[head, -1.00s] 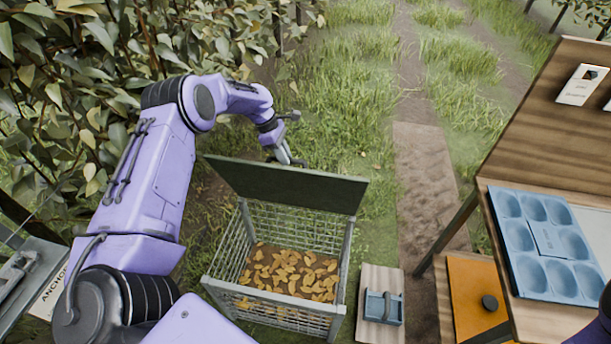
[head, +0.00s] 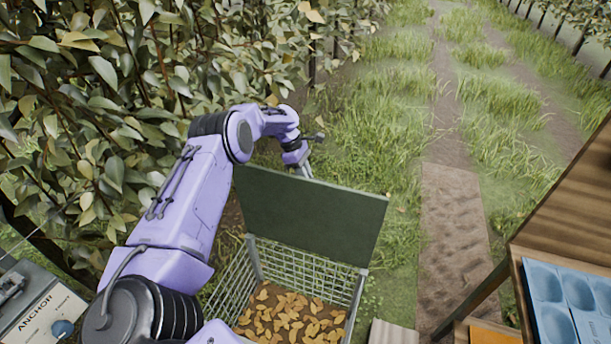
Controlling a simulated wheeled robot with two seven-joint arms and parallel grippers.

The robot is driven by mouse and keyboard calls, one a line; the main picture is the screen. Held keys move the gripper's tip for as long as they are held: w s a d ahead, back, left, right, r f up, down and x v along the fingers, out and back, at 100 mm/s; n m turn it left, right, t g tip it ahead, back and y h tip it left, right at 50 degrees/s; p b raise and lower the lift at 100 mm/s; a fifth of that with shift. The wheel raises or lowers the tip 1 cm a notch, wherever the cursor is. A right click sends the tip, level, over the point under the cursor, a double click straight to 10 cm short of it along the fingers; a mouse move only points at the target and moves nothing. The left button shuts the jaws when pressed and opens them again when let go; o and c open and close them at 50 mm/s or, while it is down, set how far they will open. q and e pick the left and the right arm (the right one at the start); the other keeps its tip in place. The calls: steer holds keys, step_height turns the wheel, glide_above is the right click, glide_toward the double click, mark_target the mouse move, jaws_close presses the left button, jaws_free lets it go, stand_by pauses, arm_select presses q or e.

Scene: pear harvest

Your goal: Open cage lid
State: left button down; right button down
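The wire cage (head: 310,272) stands on the ground at the lower middle of the head view, with brown and yellow leaves (head: 290,318) inside. Its dark green lid (head: 310,215) is raised and stands up along the cage's far edge, so the inside shows. My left gripper (head: 306,172) is behind the top edge of the lid, near its left half. The lid hides part of the fingers, so I cannot tell whether they are open or touch the lid. My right gripper is out of view.
A wooden table (head: 560,225) with a blue tray (head: 556,312) stands at the right. A grey box marked ANCHOR (head: 40,310) is at the lower left. Leafy hedge (head: 90,110) fills the left. A dirt path (head: 455,240) runs between cage and table.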

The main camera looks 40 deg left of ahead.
arm_select(q)
steer(key=shift+s+a+f, duration=0.15)
steer(key=shift+s+f, duration=0.15)
steer(key=shift+f, duration=0.05)
steer(key=c, duration=1.2)
jaws_free()
steer(key=shift+o, duration=0.7)
steer(key=shift+w+a+f, duration=0.2)
steer(key=shift+w, duration=0.1)
steer(key=shift+d+r, duration=0.1)
steer(key=shift+r, duration=0.2)
steer(key=w+b+v, duration=0.1)
steer(key=v, duration=0.9)
steer(key=shift+s+a+b, duration=0.25)
steer(key=shift+s+b, duration=0.1)
steer(key=shift+s, duration=0.05)
